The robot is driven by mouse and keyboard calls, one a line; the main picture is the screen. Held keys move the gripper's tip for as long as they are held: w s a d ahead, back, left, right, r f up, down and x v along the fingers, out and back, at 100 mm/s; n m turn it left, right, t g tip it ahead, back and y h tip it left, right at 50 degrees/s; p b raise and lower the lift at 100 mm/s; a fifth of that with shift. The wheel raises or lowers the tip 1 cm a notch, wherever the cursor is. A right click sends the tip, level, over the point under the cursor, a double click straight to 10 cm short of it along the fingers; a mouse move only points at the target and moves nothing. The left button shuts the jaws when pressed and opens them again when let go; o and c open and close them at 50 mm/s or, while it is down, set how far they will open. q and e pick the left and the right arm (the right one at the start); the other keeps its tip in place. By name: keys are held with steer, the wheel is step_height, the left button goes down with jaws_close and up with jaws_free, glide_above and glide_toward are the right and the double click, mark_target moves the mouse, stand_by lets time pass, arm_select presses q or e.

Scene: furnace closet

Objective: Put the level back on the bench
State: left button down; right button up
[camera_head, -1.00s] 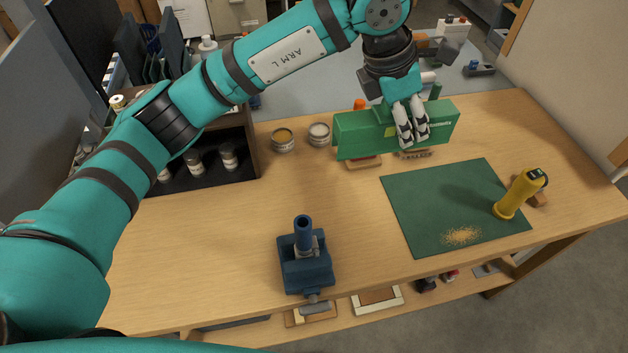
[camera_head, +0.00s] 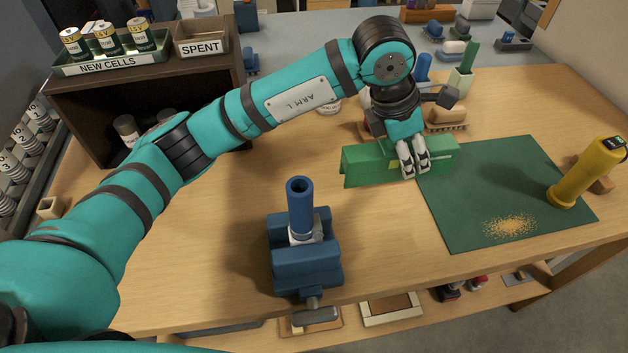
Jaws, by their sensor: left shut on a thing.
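The level, a long green bar (camera_head: 366,166), is held lengthwise across the bench (camera_head: 230,215) in the camera_head view. My left gripper (camera_head: 413,172) is shut on it from above, to the right of its middle. The level's right part overlaps the back left corner of the green mat (camera_head: 480,185) in the picture. Its underside is at or close to the bench top; I cannot tell whether it touches. My right gripper is not in view.
A blue vise (camera_head: 305,262) with an upright blue tube stands in front. A yellow flashlight (camera_head: 588,174) leans at the mat's right. A brush (camera_head: 447,115) and green-handled holder (camera_head: 461,80) are behind. A dark shelf (camera_head: 150,85) stands left. Bare bench lies left of the level.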

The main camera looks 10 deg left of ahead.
arm_select(q)
steer(key=a+p, duration=0.1)
steer(key=a, duration=0.4)
steer(key=w+a+f+p, duration=0.1)
steer(key=a, duration=0.4)
steer(key=w+a+f+p, duration=0.1)
steer(key=a, duration=0.5)
steer(key=shift+w+p, duration=0.2)
steer(key=shift+p, duration=0.1)
step_height(320, 180, down, 3)
steer(key=shift+d+f+p, duration=0.1)
steer(key=shift+f+p, duration=0.05)
steer(key=shift+p, duration=0.35)
steer(key=shift+f, duration=0.1)
steer(key=shift+f+b, duration=0.15)
steer(key=shift+b, duration=0.15)
steer(key=c, duration=0.8)
jaws_free()
